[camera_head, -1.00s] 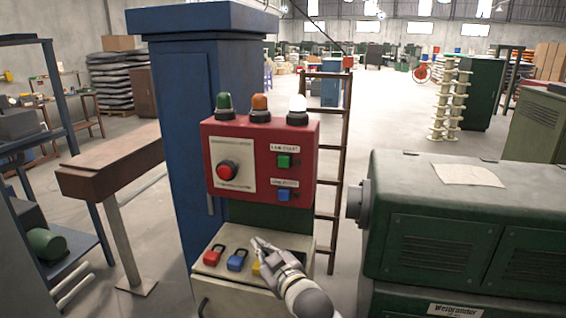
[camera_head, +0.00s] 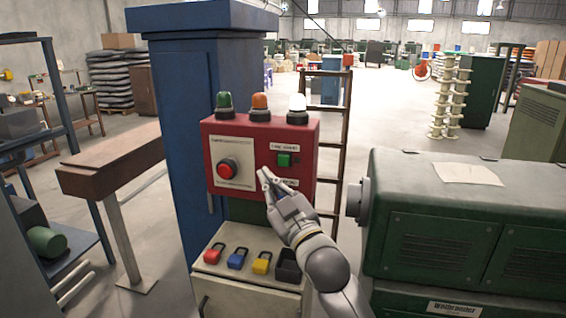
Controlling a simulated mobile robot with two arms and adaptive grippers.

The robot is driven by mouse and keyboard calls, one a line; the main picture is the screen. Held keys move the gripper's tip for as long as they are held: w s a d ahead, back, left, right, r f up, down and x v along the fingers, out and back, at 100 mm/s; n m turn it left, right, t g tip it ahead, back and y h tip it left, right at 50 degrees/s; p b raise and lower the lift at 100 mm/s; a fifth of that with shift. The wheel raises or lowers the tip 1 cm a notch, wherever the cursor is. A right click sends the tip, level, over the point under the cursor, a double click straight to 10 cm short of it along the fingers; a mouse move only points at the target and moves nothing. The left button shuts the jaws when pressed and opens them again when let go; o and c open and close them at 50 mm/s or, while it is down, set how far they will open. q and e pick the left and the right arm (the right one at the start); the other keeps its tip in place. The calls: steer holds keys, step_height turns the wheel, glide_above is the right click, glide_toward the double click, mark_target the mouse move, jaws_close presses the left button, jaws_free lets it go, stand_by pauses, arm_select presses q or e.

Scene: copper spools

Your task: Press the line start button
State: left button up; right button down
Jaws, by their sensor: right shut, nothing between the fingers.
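The red control box (camera_head: 308,130) is mounted at the front of a blue column. A round red button (camera_head: 227,168) is on a pale plate (camera_head: 231,148) at the left. My right gripper (camera_head: 263,172) is shut and empty. Its fingertips are in front of the box, left of and a little below the green button. The gripper hides the blue button seen lower on the panel before. I cannot tell whether the fingertips touch the panel. My left gripper is not in view.
Green, orange and white lamps (camera_head: 259,107) stand on the box. Red, blue and yellow padlocks (camera_head: 237,258) and a dark bin (camera_head: 287,266) are on the shelf below. A green machine (camera_head: 440,212) stands at right, a wooden ladder (camera_head: 343,140) behind.

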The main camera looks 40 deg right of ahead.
mark_target(280, 166)
steer(key=shift+w+d+b, duration=0.25)
steer(key=shift+w+d, duration=1.2)
steer(key=shift+d, duration=0.25)
steer(key=shift+w+d+b, duration=0.2)
steer(key=shift+w+d, duration=1.2)
steer(key=shift+d, duration=0.25)
steer(key=shift+w+d, duration=0.25)
steer(key=shift+d, duration=0.05)
steer(key=shift+w+d, duration=0.3)
steer(key=shift+d, duration=0.05)
steer(key=shift+s+a, duration=0.1)
steer(key=shift+s+a+p, duration=0.4)
steer(key=shift+s+a, duration=0.1)
steer(key=shift+a, duration=0.05)
